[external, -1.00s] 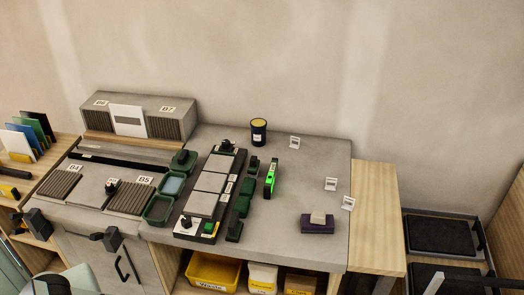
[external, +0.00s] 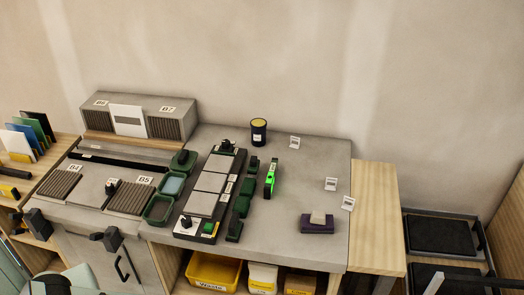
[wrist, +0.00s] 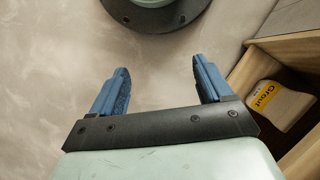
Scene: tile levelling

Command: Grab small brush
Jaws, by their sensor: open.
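My gripper (wrist: 160,66) shows in the wrist view with its two blue fingers wide apart and nothing between them. It points down over bare floor, away from the bench top. I cannot make out a small brush for certain in either view. On the bench in the external view are a green-and-black tool (external: 270,178), a dark cup with a yellow top (external: 258,132), and a purple block with a pale piece on it (external: 317,224). Several small green and black items lie beside a row of grey tiles (external: 210,182).
The grey bench top (external: 300,180) has free room at its right. Below it are a yellow bin (external: 213,270) and boxes. In the wrist view, a Grout box (wrist: 278,103) sits in a wooden shelf at right. Coloured panels (external: 32,132) stand at far left.

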